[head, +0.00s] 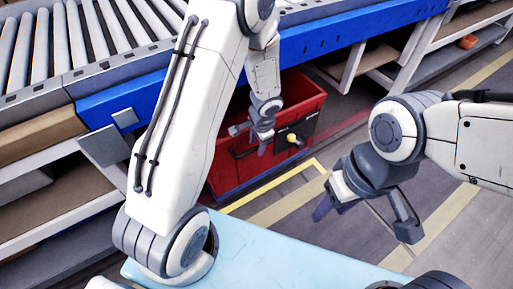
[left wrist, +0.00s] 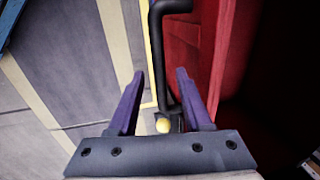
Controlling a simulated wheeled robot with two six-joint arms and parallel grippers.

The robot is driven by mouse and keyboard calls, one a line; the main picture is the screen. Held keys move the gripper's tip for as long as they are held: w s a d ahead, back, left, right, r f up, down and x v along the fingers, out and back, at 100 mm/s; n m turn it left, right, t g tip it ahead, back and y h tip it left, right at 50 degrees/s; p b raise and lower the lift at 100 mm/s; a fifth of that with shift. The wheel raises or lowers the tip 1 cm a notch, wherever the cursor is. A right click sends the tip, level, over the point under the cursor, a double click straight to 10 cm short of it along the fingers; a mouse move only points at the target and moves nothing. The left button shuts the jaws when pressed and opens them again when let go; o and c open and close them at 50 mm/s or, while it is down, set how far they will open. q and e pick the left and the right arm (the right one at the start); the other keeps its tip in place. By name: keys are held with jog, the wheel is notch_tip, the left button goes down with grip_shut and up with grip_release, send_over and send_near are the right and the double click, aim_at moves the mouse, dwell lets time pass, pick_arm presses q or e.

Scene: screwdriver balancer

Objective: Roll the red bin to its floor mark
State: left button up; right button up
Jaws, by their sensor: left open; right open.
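The red bin (head: 230,174) stands under the conveyor's side, partly hidden behind my left arm. Its red side also fills the right of the left wrist view (left wrist: 232,50). A black bent handle bar (left wrist: 157,50) runs along the bin's side and reaches down between my left fingers. My left gripper (head: 262,138) is open at the bin's near side; its fingers (left wrist: 160,95) straddle the bar without closing on it. A yellow outline (head: 270,187) on the floor lies in front of the bin. My right gripper (head: 366,218) is open and empty, right of the bin.
A roller conveyor with a blue side rail (head: 345,38) runs above and behind the bin. Shelves stand at the left and the upper right, one with an orange object (head: 467,42). A light blue surface (head: 270,252) lies in front. Grey floor with pale stripes is open at the right.

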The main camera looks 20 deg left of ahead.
pick_arm(q)
jog(key=shift+f, duration=0.1)
grip_shut()
dwell(1.4)
